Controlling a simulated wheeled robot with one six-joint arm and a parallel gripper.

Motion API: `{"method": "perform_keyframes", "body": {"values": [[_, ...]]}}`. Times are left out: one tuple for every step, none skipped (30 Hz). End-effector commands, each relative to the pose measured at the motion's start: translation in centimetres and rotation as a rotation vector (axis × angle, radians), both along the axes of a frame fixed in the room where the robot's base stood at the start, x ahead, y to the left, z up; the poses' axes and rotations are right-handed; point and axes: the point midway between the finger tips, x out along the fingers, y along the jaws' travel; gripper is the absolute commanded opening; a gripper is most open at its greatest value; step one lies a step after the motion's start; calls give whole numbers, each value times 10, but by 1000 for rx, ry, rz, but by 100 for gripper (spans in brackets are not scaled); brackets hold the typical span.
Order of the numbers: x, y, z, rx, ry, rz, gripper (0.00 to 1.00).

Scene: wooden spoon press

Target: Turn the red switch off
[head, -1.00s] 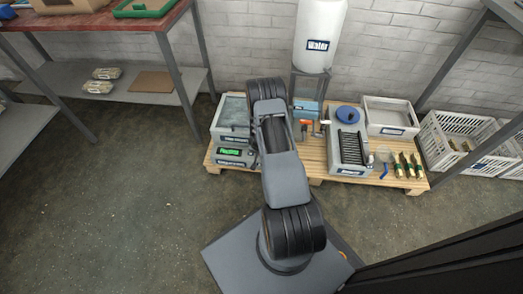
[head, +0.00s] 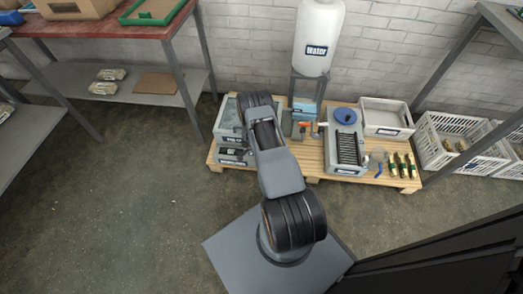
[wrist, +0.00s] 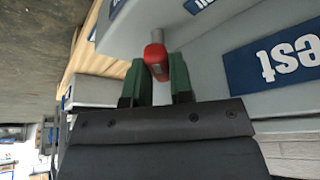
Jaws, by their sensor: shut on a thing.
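The red switch (wrist: 155,60) is a small red lever on a short grey stem against a grey box in the wrist view. My gripper (wrist: 158,80) has its two green fingers on either side of the lever, shut on it. In the head view my arm covers the gripper and the switch. A grey device (head: 234,155) with a dark front stands at the left end of the pallet there, partly behind my arm.
The pallet (head: 312,160) also holds a water tank (head: 320,40) on a stand, a grey unit with a blue lid (head: 346,115), a tray (head: 388,115) and several small brass-coloured items. Crates (head: 440,140) stand right; a shelving table (head: 95,30) stands left. The floor in front is clear.

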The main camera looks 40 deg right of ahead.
Motion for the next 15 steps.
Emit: {"method": "perform_keyframes", "body": {"values": [[1,-1,-1,-3,-1,-37,0],[1,-1,-1,-2,-1,-57,0],[1,-1,-1,-2,0,-82,0],[1,-1,-1,-3,0,-100,0],[1,-1,-1,-2,0,-117,0],[1,-1,-1,-2,-1,-139,0],[1,-1,-1,-2,0,-155,0],[1,-1,-1,-2,-1,-169,0],[1,-1,-1,-2,0,-186,0],[1,-1,-1,-2,-1,-197,0],[1,-1,-1,-2,-1,-208,0],[1,-1,-1,-2,0,-220,0],[1,-2,0,-2,0,-227,0],[1,-2,0,-2,0,-235,0],[1,-2,0,-2,0,-244,0]]}}
